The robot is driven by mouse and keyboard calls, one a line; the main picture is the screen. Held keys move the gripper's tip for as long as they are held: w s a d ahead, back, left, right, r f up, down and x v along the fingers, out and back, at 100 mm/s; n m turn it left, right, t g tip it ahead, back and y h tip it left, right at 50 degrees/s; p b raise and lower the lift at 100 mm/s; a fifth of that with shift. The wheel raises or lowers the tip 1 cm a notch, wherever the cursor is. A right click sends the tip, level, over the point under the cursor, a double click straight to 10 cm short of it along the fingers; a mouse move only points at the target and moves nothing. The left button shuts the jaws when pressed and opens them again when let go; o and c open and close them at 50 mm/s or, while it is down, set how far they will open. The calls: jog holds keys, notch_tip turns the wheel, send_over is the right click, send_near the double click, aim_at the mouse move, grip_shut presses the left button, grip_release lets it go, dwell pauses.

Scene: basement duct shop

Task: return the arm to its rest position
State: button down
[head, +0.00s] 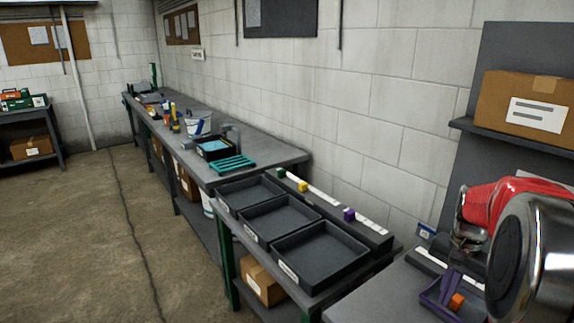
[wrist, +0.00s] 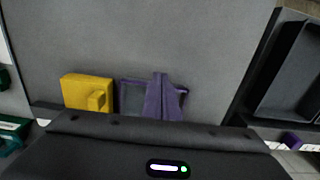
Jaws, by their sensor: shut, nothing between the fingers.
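My gripper (head: 452,281) is at the lower right of the head view, under my red and chrome arm. Its slim purple fingers point down over a small purple tray (head: 431,296) on the grey bench. An orange cube (head: 456,301) shows at the tray, beside the fingers. In the wrist view my gripper (wrist: 160,77) shows two purple fingers close together, shut, with nothing seen between them. The purple tray's rim (wrist: 123,82) shows behind them there. My arm hides part of the bench.
A yellow piece (wrist: 80,90) sits left of the tray in the wrist view. Dark open trays (head: 288,284) stand on the neighbouring bench, beside a rail with a yellow block (head: 303,186) and a purple block (head: 349,214). A cardboard box (head: 521,102) sits on a shelf above my arm.

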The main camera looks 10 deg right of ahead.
jog(key=s+a+r+n+t, duration=0.2)
jog(key=s+a+r+n, duration=0.1)
jog(key=a, duration=0.7)
jog(key=s+a+r+n+t, duration=0.1)
jog(key=s+a+r+n, duration=0.2)
jog(key=a, duration=0.7)
jog(key=s+a+r+n+t, duration=0.2)
jog(key=s+a+n, duration=0.4)
jog(key=a, duration=0.4)
jog(key=shift+s+r+t, duration=0.3)
jog(key=shift+s+r, duration=0.3)
jog(key=shift+s, duration=0.2)
